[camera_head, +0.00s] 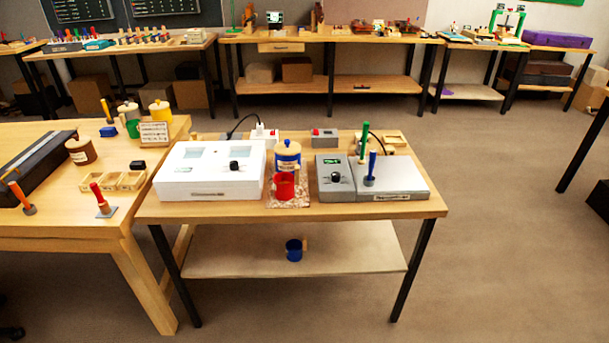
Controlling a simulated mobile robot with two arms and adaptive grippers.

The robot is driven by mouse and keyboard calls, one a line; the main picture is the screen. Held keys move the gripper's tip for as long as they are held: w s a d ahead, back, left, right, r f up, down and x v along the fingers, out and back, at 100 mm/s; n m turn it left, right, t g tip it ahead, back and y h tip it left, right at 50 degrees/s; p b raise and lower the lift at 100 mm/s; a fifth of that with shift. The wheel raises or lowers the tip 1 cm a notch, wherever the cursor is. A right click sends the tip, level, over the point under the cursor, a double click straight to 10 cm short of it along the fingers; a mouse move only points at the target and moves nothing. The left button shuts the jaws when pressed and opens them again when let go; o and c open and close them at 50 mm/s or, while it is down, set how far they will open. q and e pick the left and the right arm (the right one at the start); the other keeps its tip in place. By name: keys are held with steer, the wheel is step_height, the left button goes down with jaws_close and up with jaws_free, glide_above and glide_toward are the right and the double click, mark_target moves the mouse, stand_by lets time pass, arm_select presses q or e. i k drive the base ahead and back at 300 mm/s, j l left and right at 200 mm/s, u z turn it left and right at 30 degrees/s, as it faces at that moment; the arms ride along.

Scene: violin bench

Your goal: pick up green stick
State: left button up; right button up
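A green stick (364,141) stands upright at the back of the right-hand device on the small wooden table. Its lower end is at a grey holder on or behind the device's top. A blue stick (372,166) stands upright just in front of it in a grey holder. Neither of my grippers shows in this view.
The small table (430,206) also bears a white box device (207,190), a red cup (285,186), a blue and yellow pot (287,153) and a grey control box (334,188). A larger table (60,240) adjoins at left. Floor (500,260) at right is clear.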

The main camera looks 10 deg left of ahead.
mark_target(360, 161)
steer(key=i+l+u, duration=0.1)
steer(key=l, duration=0.25)
steer(key=i+l, duration=0.3)
steer(key=i+l+u, duration=0.15)
steer(key=l, duration=0.3)
steer(key=i+l, duration=0.25)
steer(key=i+l+u, duration=0.15)
steer(key=l, duration=0.35)
